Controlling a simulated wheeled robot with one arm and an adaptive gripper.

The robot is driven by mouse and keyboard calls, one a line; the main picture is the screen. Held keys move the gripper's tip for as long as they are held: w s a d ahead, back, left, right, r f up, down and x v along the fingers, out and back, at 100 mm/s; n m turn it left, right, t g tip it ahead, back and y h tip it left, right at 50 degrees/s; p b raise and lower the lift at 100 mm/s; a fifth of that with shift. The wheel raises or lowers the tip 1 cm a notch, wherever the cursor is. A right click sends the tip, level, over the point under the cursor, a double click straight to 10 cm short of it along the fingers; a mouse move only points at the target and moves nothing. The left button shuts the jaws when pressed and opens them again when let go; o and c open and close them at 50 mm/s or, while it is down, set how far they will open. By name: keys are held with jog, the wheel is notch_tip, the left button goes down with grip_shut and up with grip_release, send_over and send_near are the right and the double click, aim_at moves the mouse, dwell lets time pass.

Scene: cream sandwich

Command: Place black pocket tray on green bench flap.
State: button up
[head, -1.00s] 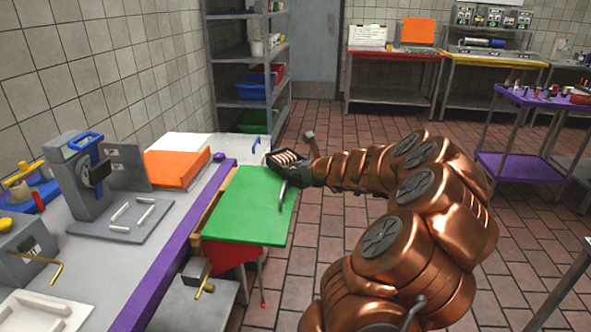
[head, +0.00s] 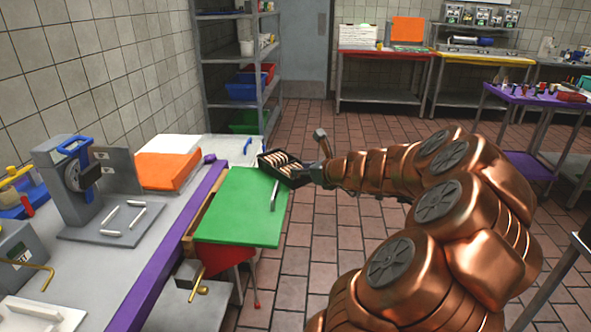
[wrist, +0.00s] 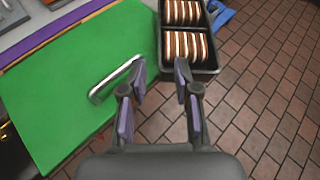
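The black pocket tray (head: 290,179) holds cream sandwiches and sits at the green bench flap's (head: 235,220) far right corner in the head view. In the wrist view the tray (wrist: 214,66) overlaps the right edge of the flap (wrist: 60,90), with sandwiches in two pockets. I cannot tell whether the tray's base rests on the flap. A silver bar handle (wrist: 112,80) lies on the flap, close to my left finger. My gripper (wrist: 160,70) is open, its fingers apart with nothing visibly between them. The right fingertip overlaps the tray's near wall; contact is unclear.
The grey counter (head: 110,270) with a purple edge runs along the left, bearing an orange box (head: 165,170) and a grey press (head: 70,180). A shelf rack (head: 240,60) stands behind. Tiled floor (head: 310,240) is open to the right of the flap.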

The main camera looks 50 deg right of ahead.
jog(key=shift+v, duration=1.85)
jog(key=w+a+n+g+y, duration=0.1)
jog(key=w+a+n+y, duration=0.25)
jog(key=a, duration=0.45)
jog(key=w+a+n+y, duration=0.25)
jog(key=a+n, duration=0.25)
jog(key=a, duration=0.3)
jog(key=s+a+f+n+g+y, duration=0.15)
jog(key=a+n, duration=0.35)
jog(key=a, duration=0.5)
jog(key=s+a+f+n+g+y, duration=0.1)
jog(key=a+n+g, duration=0.2)
jog(key=a+n, duration=0.45)
jog(key=s+a+f+n+g+h, duration=0.1)
jog(key=s+a+f+n+g, duration=0.1)
jog(key=s+a+n+g, duration=0.5)
jog(key=s+a+f+n+g+h, duration=0.1)
jog(key=s+a+f+n, duration=0.3)
jog(key=s, duration=0.6)
jog(key=s+d+n+g+h, duration=0.1)
jog(key=s+d+n+h, duration=0.2)
jog(key=s+n, duration=0.2)
jog(key=s, duration=0.3)
jog(key=shift+r+h, duration=0.2)
jog(key=shift+h, duration=0.15)
